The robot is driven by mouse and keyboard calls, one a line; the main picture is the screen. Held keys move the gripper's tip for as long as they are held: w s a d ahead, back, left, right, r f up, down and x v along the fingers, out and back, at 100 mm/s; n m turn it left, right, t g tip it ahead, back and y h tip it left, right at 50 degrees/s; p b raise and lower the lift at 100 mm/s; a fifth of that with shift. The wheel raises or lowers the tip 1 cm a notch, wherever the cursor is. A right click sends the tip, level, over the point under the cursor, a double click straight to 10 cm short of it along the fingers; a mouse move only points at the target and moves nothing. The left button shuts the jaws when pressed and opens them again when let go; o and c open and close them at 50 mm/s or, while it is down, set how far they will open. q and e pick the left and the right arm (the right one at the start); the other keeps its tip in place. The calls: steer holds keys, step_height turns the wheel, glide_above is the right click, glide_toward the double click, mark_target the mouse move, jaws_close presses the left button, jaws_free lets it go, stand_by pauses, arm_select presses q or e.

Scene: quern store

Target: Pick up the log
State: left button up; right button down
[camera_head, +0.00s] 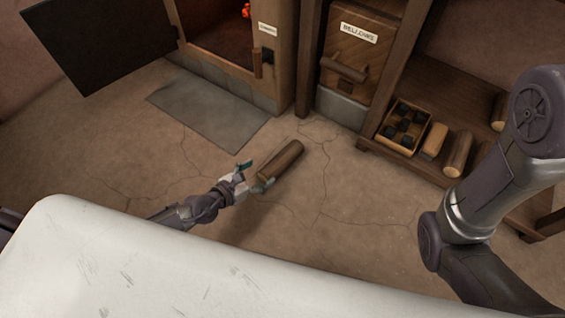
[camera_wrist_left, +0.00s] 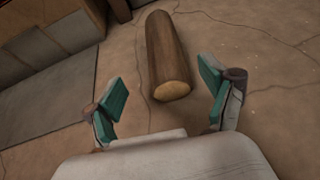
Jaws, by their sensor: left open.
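A brown log (camera_head: 281,160) lies on the floor in the middle of the head view. In the left wrist view the log (camera_wrist_left: 167,55) lies lengthwise away from me, its pale cut end toward my left gripper. My left gripper (camera_head: 253,176) is open beside the near end of the log. In the left wrist view its teal-padded fingers (camera_wrist_left: 165,100) stand apart, with the log's near end between and just beyond them. I cannot tell whether they touch it. My right arm shows at the right of the head view, but its gripper is out of view.
A grey slab (camera_head: 208,110) lies before an open-doored cabinet (camera_head: 225,40). A bellows box (camera_head: 352,50) stands at the back. A low shelf (camera_head: 425,170) at the right holds a crate of dark lumps (camera_head: 386,131) and more logs (camera_head: 457,154). Floor around the log is clear.

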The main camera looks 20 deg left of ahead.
mark_target(271, 166)
arm_select(q)
steer(key=x, duration=0.2)
steer(key=shift+w+d+f, duration=0.15)
steer(key=shift+w+f, duration=0.05)
steer(key=shift+w, duration=0.1)
steer(key=b+x, duration=0.1)
steer(key=x, duration=0.1)
steer(key=b+x, duration=0.1)
steer(key=x, duration=0.2)
steer(key=shift+d+r+b, duration=0.2)
steer(key=shift+d+b, duration=0.1)
steer(key=c, duration=1.3)
steer(key=shift+r, duration=0.1)
steer(key=shift+c, duration=0.8)
